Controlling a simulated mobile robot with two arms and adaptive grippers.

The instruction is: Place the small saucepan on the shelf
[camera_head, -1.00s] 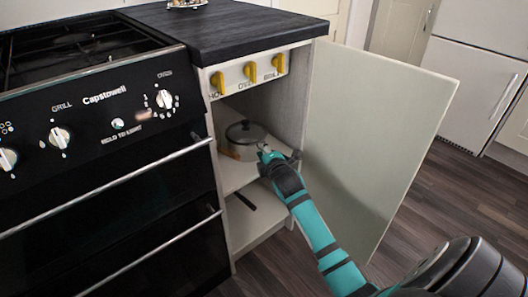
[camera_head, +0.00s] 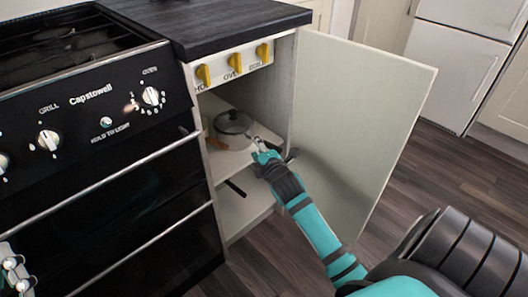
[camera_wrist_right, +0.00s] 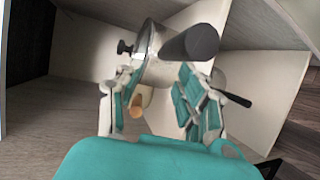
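The small saucepan (camera_head: 234,122), with a dark lid and metal side, sits on the upper shelf (camera_head: 232,168) inside the open cupboard. In the right wrist view, the saucepan (camera_wrist_right: 152,62) shows a black lid knob and a thick black handle (camera_wrist_right: 190,44) pointing towards the camera. My right gripper (camera_head: 262,148) is at the shelf's front edge, just right of the saucepan. Its fingers (camera_wrist_right: 158,98) are spread apart, with nothing visibly held between them. The handle is above and beyond the fingertips.
A brown handle (camera_head: 215,143) lies left of the saucepan. A black handle (camera_head: 235,188) shows at the lower shelf. The cupboard door (camera_head: 360,110) stands open to the right of my arm. The oven (camera_head: 110,190) is on the left. Floor (camera_head: 455,165) is clear beyond the door.

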